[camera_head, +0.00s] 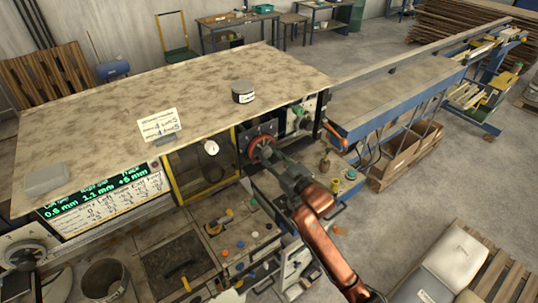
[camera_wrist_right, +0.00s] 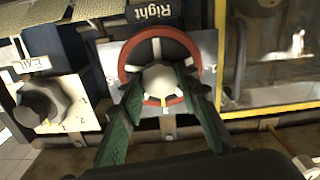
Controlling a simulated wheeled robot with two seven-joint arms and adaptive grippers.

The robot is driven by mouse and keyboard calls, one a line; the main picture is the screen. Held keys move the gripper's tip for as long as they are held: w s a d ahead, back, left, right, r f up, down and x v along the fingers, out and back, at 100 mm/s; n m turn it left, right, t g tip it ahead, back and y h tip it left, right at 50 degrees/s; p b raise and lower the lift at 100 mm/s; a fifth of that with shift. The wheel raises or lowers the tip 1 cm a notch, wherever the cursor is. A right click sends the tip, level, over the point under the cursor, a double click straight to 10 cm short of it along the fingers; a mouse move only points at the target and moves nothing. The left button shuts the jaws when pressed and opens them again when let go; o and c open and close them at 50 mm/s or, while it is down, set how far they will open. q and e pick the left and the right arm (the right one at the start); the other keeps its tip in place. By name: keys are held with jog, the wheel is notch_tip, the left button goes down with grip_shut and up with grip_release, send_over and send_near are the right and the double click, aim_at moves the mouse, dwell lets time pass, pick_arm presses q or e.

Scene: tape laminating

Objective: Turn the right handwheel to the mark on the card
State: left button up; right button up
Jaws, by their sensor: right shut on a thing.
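The right handwheel (camera_head: 262,147) has a red rim and sits on the front of the machine. In the right wrist view the handwheel (camera_wrist_right: 160,78) shows a pale hub and spokes, below a "Right" label (camera_wrist_right: 152,12). A pale plate with marks lies behind it; a small yellow mark shows at the rim's bottom. My right gripper (camera_wrist_right: 166,84) has its green fingers on either side of the hub, shut on the wheel. In the head view my right gripper (camera_head: 280,165) covers part of it. A white lettered card (camera_head: 157,122) stands on the tabletop. My left gripper is out of view.
A display (camera_head: 100,195) reads left gap 0.6 mm, right gap 1.1 mm and +5 mm. A grey knob (camera_wrist_right: 42,103) on a numbered plate is beside the wheel. A yellow-framed window (camera_head: 200,165) is close by. A dark round container (camera_head: 243,91) stands on the tabletop.

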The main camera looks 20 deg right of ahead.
jog(key=m+p, duration=0.3)
jog(key=p, duration=0.1)
jog(key=shift+r+m, duration=0.2)
jog(key=shift+m, duration=0.2)
jog(key=shift+f+m+p, duration=0.1)
jog(key=shift+m+p, duration=1.8)
jog(key=shift+p, duration=0.2)
jog(key=o, duration=1.2)
jog(key=shift+f, duration=0.1)
jog(key=shift+c, duration=0.2)
jog(key=shift+s+d, duration=0.1)
jog(key=shift+s, duration=0.1)
jog(key=v, duration=1.1)
jog(key=shift+s, duration=0.3)
